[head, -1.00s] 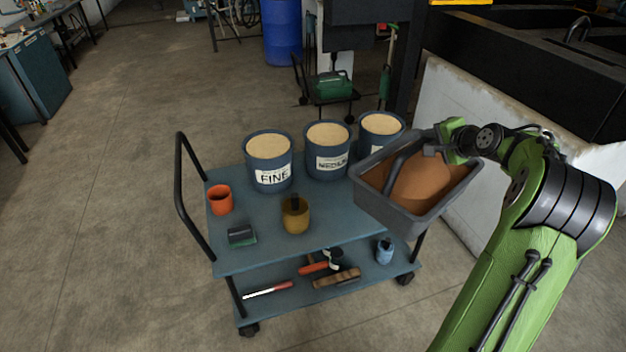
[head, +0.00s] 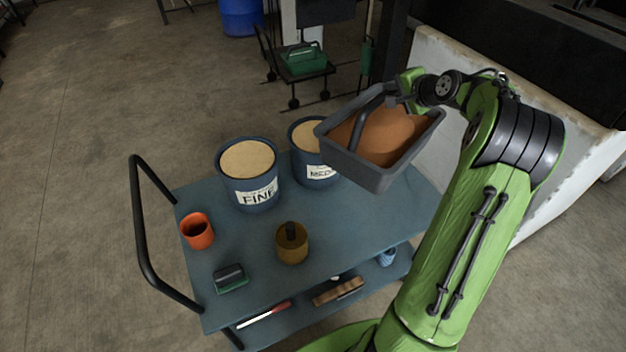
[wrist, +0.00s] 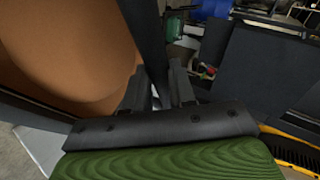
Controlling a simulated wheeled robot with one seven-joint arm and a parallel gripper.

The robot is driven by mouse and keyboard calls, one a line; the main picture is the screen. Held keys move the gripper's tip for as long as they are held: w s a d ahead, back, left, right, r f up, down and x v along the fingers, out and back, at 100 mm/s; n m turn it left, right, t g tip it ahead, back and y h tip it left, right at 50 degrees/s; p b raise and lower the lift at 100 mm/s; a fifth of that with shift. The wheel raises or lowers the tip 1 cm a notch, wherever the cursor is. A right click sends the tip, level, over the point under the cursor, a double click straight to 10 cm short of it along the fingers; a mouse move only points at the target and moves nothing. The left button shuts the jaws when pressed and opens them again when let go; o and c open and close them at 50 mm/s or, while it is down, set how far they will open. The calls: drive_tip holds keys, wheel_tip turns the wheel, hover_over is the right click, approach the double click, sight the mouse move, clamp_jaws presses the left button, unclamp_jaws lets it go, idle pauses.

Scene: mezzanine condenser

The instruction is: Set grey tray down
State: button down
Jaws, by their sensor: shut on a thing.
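The grey tray (head: 372,174) hangs tilted in the air above the right side of the blue cart, with a mound of orange-brown material (head: 385,135) in it. A dark handle arches over the tray. My gripper (head: 392,97) is shut on the tray at its far side, by the handle. In the wrist view, my gripper's fingers (wrist: 158,92) are closed around a dark bar, and the brown mound (wrist: 70,50) fills the left. The exact grip point is partly hidden in the head view.
The cart top (head: 345,225) has bare room at its middle and right. On it stand a FINE bucket (head: 250,175), a MEDIUM bucket (head: 308,160) partly hidden by the tray, an orange cup (head: 197,232), a brown pot (head: 292,246) and a green-based brush (head: 230,279). A black rail (head: 142,225) edges its left.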

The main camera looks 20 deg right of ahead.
drive_tip(key=shift+s, duration=0.1)
wheel_tip(320, 180, down, 27)
drive_tip(key=b, duration=0.6)
drive_tip(key=shift+f, duration=0.15)
drive_tip(key=c, duration=1.2)
unclamp_jaws()
drive_tip(key=shift+s+f, duration=0.15)
drive_tip(key=shift+f, duration=0.15)
drive_tip(key=shift+c, duration=0.2)
drive_tip(key=o, duration=0.3)
